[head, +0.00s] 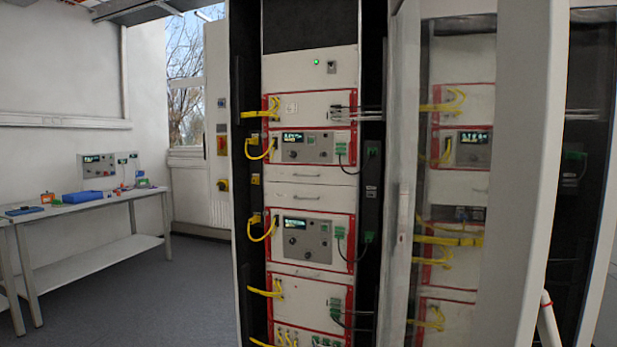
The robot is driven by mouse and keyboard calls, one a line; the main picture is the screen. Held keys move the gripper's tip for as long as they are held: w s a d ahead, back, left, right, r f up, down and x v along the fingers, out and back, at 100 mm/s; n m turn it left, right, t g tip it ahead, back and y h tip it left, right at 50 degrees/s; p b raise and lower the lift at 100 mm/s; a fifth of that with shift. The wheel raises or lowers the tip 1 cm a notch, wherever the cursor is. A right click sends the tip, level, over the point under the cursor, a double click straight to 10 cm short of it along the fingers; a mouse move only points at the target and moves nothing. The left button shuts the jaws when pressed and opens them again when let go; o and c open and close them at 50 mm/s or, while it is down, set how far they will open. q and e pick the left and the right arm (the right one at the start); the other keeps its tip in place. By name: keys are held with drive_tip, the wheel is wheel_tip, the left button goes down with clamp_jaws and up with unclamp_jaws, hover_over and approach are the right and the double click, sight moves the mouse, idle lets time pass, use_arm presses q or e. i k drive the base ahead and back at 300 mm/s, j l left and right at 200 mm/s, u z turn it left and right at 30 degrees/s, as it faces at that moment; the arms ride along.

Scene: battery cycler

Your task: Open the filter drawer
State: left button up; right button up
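A tall rack cabinet stands in the middle of the head view. Between two red-framed instrument units it holds two plain pale drawer fronts, an upper one (335,176) and a lower one (335,200). Each has a small handle at its middle, and both look closed and flush. A further thin pale panel with a small handle (300,275) sits below the lower display unit. No label is readable, so I cannot tell which of these is the filter drawer. Neither of my grippers is in view.
The glass cabinet door (405,200) stands open right of the rack; red-framed units show in its glass. Yellow cables (262,227) loop at the rack's left edge. A bench (95,203) with small devices stands far left. The grey floor (150,290) between is clear.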

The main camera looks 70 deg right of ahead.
sight(318, 175)
drive_tip(key=i+l+z, duration=0.2)
drive_tip(key=z, duration=0.25)
drive_tip(key=i+l+z, duration=0.1)
drive_tip(key=i+z, duration=0.5)
drive_tip(key=z, duration=0.3)
drive_tip(key=i+z, duration=0.4)
drive_tip(key=i+j+z, duration=0.15)
drive_tip(key=z, duration=0.3)
